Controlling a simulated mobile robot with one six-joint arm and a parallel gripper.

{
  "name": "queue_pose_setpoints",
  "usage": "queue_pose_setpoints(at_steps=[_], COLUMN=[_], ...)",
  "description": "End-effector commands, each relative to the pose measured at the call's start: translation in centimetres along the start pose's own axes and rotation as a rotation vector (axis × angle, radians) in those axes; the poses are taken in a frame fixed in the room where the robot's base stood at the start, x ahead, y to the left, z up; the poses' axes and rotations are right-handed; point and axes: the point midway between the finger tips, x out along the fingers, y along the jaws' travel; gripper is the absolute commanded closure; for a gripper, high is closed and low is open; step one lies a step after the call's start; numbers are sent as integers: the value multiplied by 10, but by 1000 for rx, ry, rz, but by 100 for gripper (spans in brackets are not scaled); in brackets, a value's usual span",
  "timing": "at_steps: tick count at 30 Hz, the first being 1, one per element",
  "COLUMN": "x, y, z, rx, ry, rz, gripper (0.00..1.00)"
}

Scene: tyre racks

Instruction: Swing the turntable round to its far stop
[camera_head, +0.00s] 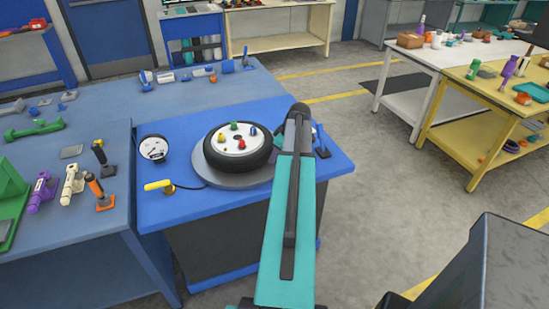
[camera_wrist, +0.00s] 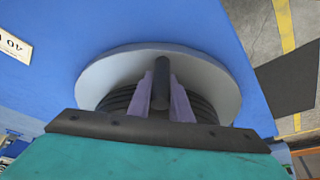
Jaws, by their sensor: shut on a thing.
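The turntable is a grey round disc (camera_head: 222,181) on a blue bench top. A black tyre (camera_head: 212,157) with a white wheel face and several coloured knobs lies flat on it. In the wrist view the disc (camera_wrist: 97,77) shows as a pale ring, with part of the tyre (camera_wrist: 118,98) near my fingers. My gripper (camera_wrist: 161,88) is shut on a dark upright post (camera_wrist: 161,70) at the disc, one finger on each side. In the head view my teal arm hides the gripper, the post and the disc's right side.
A dark-blue upright lever (camera_head: 321,141) is just right of my arm. Tools lie on the left bench (camera_head: 60,215). The floor (camera_head: 390,190) to the right is open.

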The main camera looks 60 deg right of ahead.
Motion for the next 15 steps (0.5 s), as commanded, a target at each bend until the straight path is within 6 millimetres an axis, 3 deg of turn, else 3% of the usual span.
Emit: queue_pose_setpoints(at_steps=[2, 3, 6, 15], x=[-1, -1, -1, 0], y=[2, 1, 1, 0], z=[0, 0, 0, 0], rx=[2, 2, 1, 0], ry=[2, 2, 2, 1], rz=[5, 4, 4, 2], gripper=[100, 77, 63, 63])
